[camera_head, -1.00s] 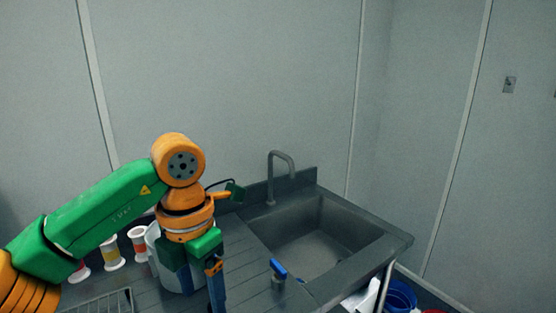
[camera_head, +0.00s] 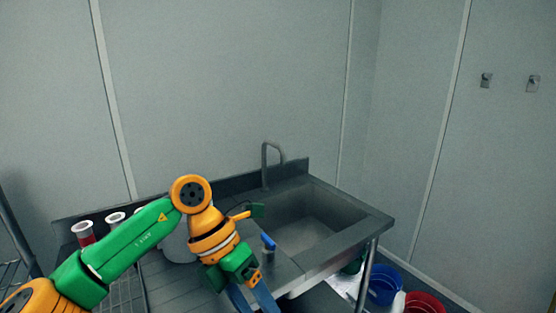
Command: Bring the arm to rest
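My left arm comes in from the left, in green and orange. Its gripper (camera_head: 253,296) points down over the front part of the counter, with blue fingers cut off by the bottom edge of the picture. I cannot make out whether the fingers are apart or closed, and nothing is clearly seen between them. My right gripper is not in view. A large pale container (camera_head: 177,246) stands on the counter, partly hidden behind my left arm. A small item with a blue top (camera_head: 268,241) stands near the sink's left edge, just beyond the gripper.
A grey sink (camera_head: 305,228) with a tall faucet (camera_head: 266,165) is set in the counter. White-topped jars (camera_head: 83,232) stand at the counter's left. A blue bucket (camera_head: 384,284) and a red bucket (camera_head: 425,303) are on the floor at right. Walls close off the back.

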